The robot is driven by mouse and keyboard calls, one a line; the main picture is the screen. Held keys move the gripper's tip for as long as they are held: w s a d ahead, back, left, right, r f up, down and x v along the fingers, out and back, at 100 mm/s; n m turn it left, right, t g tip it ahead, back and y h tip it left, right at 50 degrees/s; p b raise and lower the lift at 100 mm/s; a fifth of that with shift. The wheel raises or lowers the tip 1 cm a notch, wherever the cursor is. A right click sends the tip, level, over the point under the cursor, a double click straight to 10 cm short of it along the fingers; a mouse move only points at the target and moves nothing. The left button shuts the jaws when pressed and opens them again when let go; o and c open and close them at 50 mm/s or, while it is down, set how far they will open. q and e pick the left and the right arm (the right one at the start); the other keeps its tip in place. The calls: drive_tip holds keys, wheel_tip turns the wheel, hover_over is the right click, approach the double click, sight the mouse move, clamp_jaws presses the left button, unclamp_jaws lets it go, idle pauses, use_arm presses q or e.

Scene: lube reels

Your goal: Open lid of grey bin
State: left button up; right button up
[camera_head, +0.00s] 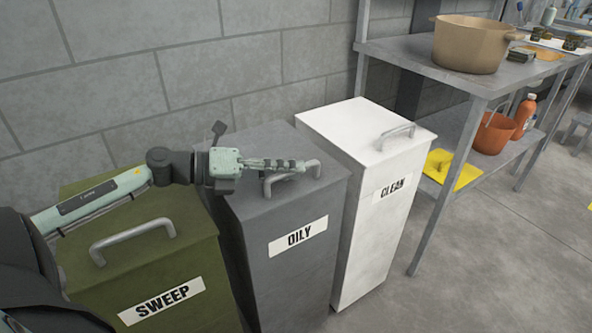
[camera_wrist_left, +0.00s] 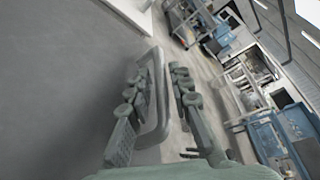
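The grey bin (camera_head: 290,270) labelled OILY stands in the middle of the head view. Its lid (camera_head: 328,182) is down. A metal loop handle (camera_head: 312,170) sits on the lid near its front edge. My left gripper (camera_head: 298,166) reaches in from the left over the lid, with its fingers at the handle. In the left wrist view, the handle (camera_wrist_left: 160,110) shows between the two fingers of the gripper (camera_wrist_left: 160,78). The fingers are apart, with a gap between the handle bar and the right-hand finger. My right gripper is not in view.
A green bin (camera_head: 190,255) labelled SWEEP stands to the left, under my left arm. A white bin (camera_head: 370,230) labelled CLEAN stands close on the right. A metal shelf table (camera_head: 485,80) with a tan pot (camera_head: 470,45) is farther right. A block wall is behind.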

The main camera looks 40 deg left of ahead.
use_arm(q)
drive_tip(key=shift+x, duration=0.85)
drive_tip(key=shift+c, duration=0.6)
clamp_jaws()
